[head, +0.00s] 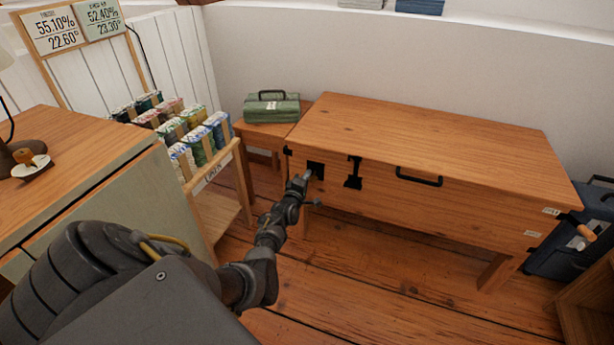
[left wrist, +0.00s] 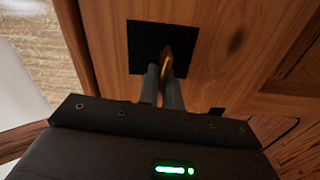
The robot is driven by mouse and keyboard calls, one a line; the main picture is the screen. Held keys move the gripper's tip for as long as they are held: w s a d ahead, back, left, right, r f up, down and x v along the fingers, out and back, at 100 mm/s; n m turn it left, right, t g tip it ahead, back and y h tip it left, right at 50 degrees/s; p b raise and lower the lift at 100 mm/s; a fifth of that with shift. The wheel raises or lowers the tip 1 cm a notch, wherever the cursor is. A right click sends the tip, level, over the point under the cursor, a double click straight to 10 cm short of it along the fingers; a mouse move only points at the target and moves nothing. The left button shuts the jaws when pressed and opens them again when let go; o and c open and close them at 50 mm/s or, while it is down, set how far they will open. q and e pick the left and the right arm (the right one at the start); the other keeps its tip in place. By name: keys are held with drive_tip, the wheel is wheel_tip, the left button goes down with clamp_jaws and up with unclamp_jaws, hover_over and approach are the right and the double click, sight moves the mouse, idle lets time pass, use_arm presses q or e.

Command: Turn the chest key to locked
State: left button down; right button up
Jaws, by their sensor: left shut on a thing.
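The wooden chest (head: 440,137) stands against the back wall, its lid down. A black lock plate (head: 317,167) sits at the left of its front face. My left gripper (head: 306,177) is at this plate. In the left wrist view the black plate (left wrist: 140,42) fills the upper middle, and a brass-coloured key (left wrist: 166,60) stands out from it. My left gripper (left wrist: 165,75) is shut on the key there. The fingers hide part of the key, and I cannot tell its exact turn. My right gripper is not in view.
A black hasp (head: 354,173) and a black handle (head: 419,181) are on the chest front. A green toolbox (head: 272,108) stands on a small table to the left. Floor before the chest is clear.

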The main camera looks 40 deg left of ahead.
use_arm(q)
drive_tip(key=shift+f+n, duration=0.1)
drive_tip(key=shift+n, duration=0.5)
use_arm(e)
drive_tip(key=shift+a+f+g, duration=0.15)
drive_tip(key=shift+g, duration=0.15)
use_arm(q)
drive_tip(key=c, duration=1.6)
unclamp_jaws()
drive_tip(key=shift+s, duration=0.1)
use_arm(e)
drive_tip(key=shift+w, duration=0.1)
